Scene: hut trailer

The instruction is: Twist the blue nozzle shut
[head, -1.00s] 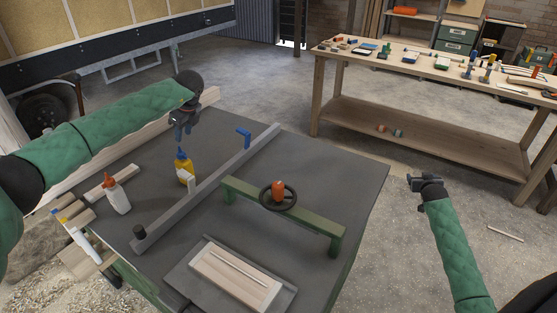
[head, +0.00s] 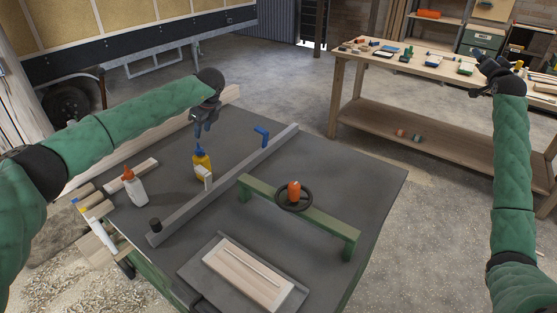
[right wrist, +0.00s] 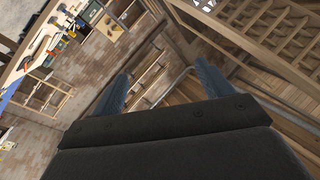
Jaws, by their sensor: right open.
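A yellow bottle (head: 203,165) with a blue nozzle (head: 198,148) and a white label stands upright on the dark worktop (head: 330,165). My left gripper (head: 203,130) points down just above the blue nozzle. Its fingers look slightly apart, with no object seen between them; whether they touch the nozzle tip is not clear. My right gripper (head: 478,92) is raised at the right, well away from the bottle, in front of the far bench. In the right wrist view its two fingers (right wrist: 160,90) are wide apart and empty.
A white bottle with an orange tip (head: 134,187) stands left of the yellow one. A grey rail (head: 225,180) with a blue handle (head: 262,135) runs beside it. A wooden bench (head: 440,135) holds tools.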

